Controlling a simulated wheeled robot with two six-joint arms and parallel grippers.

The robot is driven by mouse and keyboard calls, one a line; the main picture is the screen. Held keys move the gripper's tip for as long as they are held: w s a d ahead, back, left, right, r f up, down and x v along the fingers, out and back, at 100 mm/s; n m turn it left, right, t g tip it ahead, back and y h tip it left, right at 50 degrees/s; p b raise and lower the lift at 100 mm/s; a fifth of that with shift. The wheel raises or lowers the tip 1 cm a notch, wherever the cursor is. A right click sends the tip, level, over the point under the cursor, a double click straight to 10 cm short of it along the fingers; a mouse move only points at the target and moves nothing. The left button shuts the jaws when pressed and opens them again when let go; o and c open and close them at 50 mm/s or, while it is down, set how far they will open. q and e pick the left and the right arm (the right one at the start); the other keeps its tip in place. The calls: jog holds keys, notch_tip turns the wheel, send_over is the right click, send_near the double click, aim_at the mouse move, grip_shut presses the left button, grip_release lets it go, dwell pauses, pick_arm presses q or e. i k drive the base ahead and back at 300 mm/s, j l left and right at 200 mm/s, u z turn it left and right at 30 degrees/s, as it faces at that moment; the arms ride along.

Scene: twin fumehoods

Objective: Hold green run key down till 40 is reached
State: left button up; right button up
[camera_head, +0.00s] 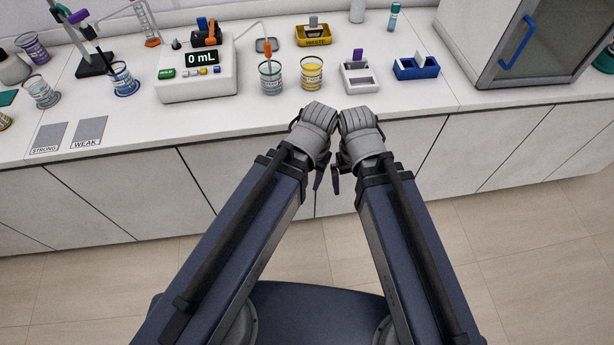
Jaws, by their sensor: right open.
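The white dosing device (196,88) stands on the bench at the upper left. Its dark display (201,58) reads 0 mL. The green key (167,73) is at the left end of its front row of keys. Nothing touches the key. My left gripper (319,178) and right gripper (336,184) hang close together in front of the bench edge, well to the right of the device. Only small dark finger parts show below the wrists. The right gripper is open. The left one's jaws are mostly hidden, so I cannot tell their state.
A beaker with an orange-tipped tube (268,76) and a yellow beaker (311,75) stand right of the device. Beyond are a white holder (359,78), a blue rack (416,68) and a yellow waste tray (313,36). The bench front below the device is clear.

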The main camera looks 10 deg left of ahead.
aim_at(168, 74)
jog(key=u, duration=1.25)
